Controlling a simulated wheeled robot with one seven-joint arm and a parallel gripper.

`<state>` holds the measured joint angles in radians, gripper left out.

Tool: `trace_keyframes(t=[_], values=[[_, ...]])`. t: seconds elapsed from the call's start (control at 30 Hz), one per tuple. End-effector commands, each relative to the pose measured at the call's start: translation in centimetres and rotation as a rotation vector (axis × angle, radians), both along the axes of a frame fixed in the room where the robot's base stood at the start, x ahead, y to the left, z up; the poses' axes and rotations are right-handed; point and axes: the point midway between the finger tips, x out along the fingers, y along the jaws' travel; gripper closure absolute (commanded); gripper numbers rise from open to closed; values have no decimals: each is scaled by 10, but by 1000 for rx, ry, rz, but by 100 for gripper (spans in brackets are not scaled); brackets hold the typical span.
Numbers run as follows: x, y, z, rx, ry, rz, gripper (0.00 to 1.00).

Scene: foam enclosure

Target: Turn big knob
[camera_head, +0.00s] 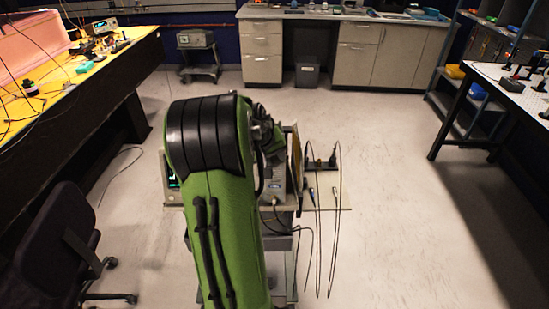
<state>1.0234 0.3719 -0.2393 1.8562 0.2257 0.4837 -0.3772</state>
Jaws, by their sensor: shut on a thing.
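My green and black arm reaches forward over a cart (330,208) in the middle of the camera_head view and covers much of it. An instrument (173,192) with a lit green display shows at the left of my arm. A grey boxy part (279,187) of the equipment shows at its right, beside an upright panel (296,165) seen nearly edge-on. The big knob cannot be made out. My gripper's fingers are hidden behind my arm and the equipment, so their contact with the knob does not show.
Cables (334,230) hang off the cart's right side. An office chair (60,240) stands at lower left beside a yellow-topped bench (75,85). A white table (510,85) stands at right. The floor (400,200) between cart and table is clear.

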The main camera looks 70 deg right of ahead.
Motion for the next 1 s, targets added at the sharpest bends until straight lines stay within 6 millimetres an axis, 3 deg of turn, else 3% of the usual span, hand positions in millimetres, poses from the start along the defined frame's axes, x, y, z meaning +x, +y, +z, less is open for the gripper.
trace_keyframes(t=[0.5, 1.0], values=[[5, 2, -3, -100, 331, 157, 100], [5, 3, -3, -132, 434, 204, 100]])
